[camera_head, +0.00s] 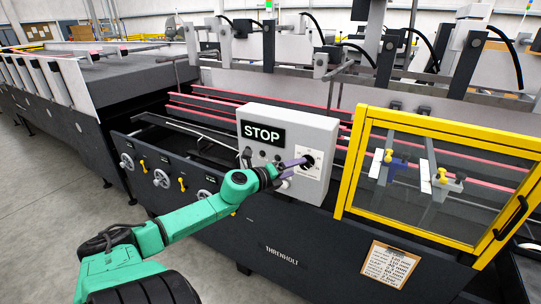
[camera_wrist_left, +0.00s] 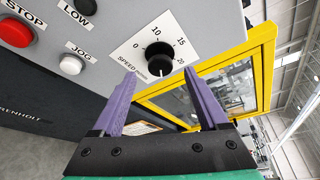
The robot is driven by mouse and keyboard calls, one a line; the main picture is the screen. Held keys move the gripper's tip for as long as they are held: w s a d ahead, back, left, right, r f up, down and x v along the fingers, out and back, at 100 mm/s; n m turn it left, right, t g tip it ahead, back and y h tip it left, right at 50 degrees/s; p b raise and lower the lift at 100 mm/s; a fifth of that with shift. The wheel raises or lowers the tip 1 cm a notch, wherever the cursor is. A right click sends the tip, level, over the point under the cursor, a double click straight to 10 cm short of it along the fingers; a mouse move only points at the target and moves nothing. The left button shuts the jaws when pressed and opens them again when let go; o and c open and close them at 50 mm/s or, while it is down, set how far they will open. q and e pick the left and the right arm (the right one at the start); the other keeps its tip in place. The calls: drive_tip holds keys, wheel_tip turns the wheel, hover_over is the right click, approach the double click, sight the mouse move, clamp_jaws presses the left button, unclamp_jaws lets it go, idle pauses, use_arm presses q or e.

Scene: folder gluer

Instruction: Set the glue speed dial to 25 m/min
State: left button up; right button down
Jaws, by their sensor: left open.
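The glue speed dial is a round black knob (camera_head: 308,160) on a white scale plate at the right of the grey control box. In the left wrist view the knob (camera_wrist_left: 159,58) faces me, with 0, 10, 15 and 20 legible around it and "SPEED m/min" beside it. A light pointer mark seems to show at the knob's lower edge; its exact reading is unclear. My left gripper (camera_head: 291,169) has its purple fingers open and apart, just short of the knob. In the wrist view its fingertips (camera_wrist_left: 160,73) stand on either side below the knob. Nothing is held.
The control box (camera_head: 322,128) carries a lit STOP sign (camera_head: 263,133). A red STOP button (camera_wrist_left: 15,32), a white JOG button (camera_wrist_left: 71,64) and a black LOW knob (camera_wrist_left: 85,6) sit left of the dial. A yellow-framed guard (camera_head: 352,165) stands close on the right.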

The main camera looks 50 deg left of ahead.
use_arm(q)
drive_tip(key=s+r, duration=0.2)
drive_tip(key=s, duration=0.9)
drive_tip(key=shift+a, duration=0.1)
